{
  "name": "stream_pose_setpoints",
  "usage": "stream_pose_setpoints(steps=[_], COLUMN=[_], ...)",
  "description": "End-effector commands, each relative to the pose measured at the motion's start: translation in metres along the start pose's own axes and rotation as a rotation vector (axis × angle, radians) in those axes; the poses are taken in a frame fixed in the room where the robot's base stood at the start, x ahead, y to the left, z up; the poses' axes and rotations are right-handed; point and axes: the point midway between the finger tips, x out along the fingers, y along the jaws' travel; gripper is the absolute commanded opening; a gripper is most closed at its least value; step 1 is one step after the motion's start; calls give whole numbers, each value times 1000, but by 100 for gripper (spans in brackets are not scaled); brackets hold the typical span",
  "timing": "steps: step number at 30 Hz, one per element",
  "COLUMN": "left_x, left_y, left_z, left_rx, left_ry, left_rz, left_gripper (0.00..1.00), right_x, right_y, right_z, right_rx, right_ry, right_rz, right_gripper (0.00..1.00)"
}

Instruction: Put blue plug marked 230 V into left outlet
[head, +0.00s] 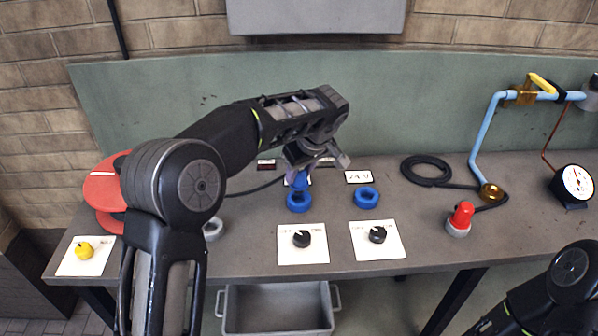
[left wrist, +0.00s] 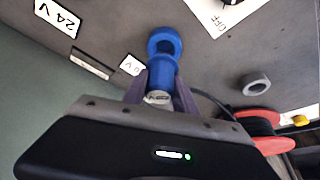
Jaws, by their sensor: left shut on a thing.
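My left gripper (head: 305,165) is shut on the blue plug (head: 299,181), just behind the left outlet, a blue ring (head: 299,203). In the left wrist view the blue plug (left wrist: 161,74) sits between the two fingers (left wrist: 159,95), with a pale end toward the camera. It overlaps the near edge of the left outlet (left wrist: 164,38), whose dark opening still shows in part. I cannot tell whether they touch. Any mark on the plug is unreadable. A second blue outlet (head: 366,198) is to the right, by a 24 V label (head: 358,177). My right gripper is out of view.
Two black knobs on white cards (head: 302,239) (head: 378,235) stand in front of the outlets. A red-capped part (head: 461,216), a black cable coil (head: 427,170) and a gauge (head: 576,183) are to the right. A red reel (head: 103,190) and yellow knob (head: 84,250) are left.

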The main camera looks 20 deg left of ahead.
Motion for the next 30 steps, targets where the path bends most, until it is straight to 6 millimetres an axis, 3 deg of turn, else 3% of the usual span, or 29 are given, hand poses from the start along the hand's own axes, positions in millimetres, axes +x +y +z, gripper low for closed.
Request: stream_pose_setpoints(steps=[30], left_x=[24], left_y=[0], left_z=[10], left_rx=[0], left_ry=[0], left_rz=[0], left_gripper=[0], right_x=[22], right_y=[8], right_z=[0], right_rx=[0], right_ry=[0], right_rz=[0], right_gripper=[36])
